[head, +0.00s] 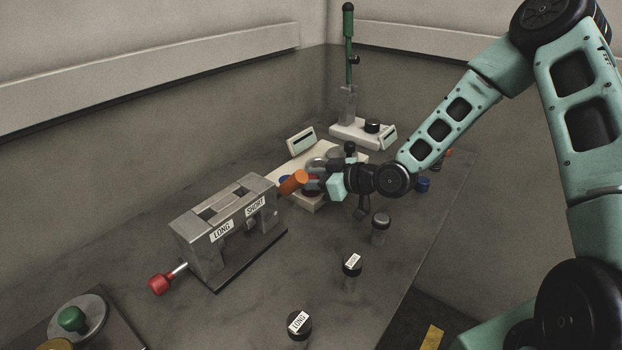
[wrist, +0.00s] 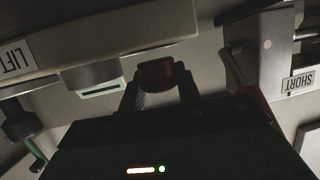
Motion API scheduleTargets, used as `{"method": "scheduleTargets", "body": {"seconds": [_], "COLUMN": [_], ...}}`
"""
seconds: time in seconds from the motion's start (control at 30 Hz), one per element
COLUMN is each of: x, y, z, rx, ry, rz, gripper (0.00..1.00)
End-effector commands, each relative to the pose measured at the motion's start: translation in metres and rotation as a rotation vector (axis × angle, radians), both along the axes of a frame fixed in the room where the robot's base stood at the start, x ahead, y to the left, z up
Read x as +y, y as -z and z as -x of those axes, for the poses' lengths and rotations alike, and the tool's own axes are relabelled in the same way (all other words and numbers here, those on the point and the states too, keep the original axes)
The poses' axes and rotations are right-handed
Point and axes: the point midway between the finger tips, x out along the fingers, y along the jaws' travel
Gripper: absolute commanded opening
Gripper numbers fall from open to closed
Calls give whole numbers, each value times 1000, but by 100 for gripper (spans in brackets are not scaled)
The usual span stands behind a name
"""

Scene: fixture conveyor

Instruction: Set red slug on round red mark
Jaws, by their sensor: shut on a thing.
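My gripper (head: 312,181) is at the right end of the grey fixture, over the pale base behind it. In the wrist view its fingers (wrist: 160,90) are shut on a dark red slug (wrist: 157,73), which sits between the fingertips. In the head view a tilted orange-red cylinder (head: 293,182) shows just left of the fingers; I cannot tell for sure that it is the same slug. I cannot make out the round red mark in either view.
The grey fixture (head: 205,258) has LONG and SHORT labels and a red knob (head: 160,285). Dark-capped cylinders (head: 380,230) stand along the front. A green-handled lever (head: 348,60) rises at the back. A blue piece (head: 423,185) lies right of my wrist.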

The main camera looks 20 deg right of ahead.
Motion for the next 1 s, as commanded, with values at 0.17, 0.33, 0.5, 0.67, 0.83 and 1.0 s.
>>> {"method": "scheduleTargets", "body": {"seconds": [0.17, 0.33, 0.5, 0.67, 0.83, 1.0], "x": [0, 0, 0, 0, 0, 0], "y": [3, 5, 8, 10, 11, 11], "z": [0, 0, 0, 0, 0, 0], "rx": [0, 0, 0, 0, 0, 0], "ry": [0, 0, 0, 0, 0, 0], "rz": [0, 0, 0, 0, 0, 0], "gripper": [9, 9, 9, 9, 41, 58]}}
